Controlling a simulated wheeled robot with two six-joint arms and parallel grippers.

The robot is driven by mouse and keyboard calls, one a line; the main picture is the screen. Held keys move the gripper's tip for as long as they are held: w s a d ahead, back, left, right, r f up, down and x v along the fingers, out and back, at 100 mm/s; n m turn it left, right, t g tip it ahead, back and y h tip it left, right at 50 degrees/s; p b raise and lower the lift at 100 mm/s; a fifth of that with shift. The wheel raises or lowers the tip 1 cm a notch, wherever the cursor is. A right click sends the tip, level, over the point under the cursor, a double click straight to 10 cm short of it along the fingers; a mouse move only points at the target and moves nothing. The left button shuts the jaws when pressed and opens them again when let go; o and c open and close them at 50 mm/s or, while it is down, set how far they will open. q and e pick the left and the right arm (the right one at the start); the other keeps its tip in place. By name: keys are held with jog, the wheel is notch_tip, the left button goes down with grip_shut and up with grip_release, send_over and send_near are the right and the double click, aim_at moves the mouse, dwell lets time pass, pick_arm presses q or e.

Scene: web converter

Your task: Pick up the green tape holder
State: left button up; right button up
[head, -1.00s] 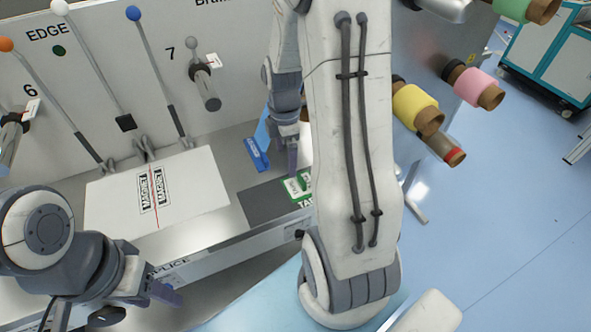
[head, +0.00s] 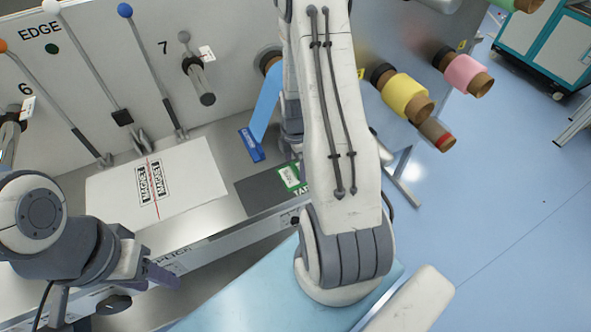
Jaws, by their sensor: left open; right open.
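The green tape holder (head: 289,177), with a white label, lies on the dark pad on the metal ledge. Its right side is close to the edge of my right arm in the picture. My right gripper (head: 292,148) is mostly hidden behind that arm. Only a grey part shows, just above the holder, and I cannot see the fingertips or any contact. My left gripper (head: 163,275) is open and empty at the lower left, in front of the ledge and well away from the holder.
A blue holder (head: 251,145) with a blue strip (head: 267,104) stands behind the green one. A white magnet plate (head: 155,185) lies to the left. Levers rise at the back left. Yellow (head: 404,95) and pink (head: 464,74) rolls stick out at the right, above open floor.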

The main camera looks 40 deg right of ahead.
jog(key=shift+f, duration=0.5)
jog(key=c, duration=1.4)
jog(key=shift+o, duration=0.2)
jog(key=shift+r, duration=0.1)
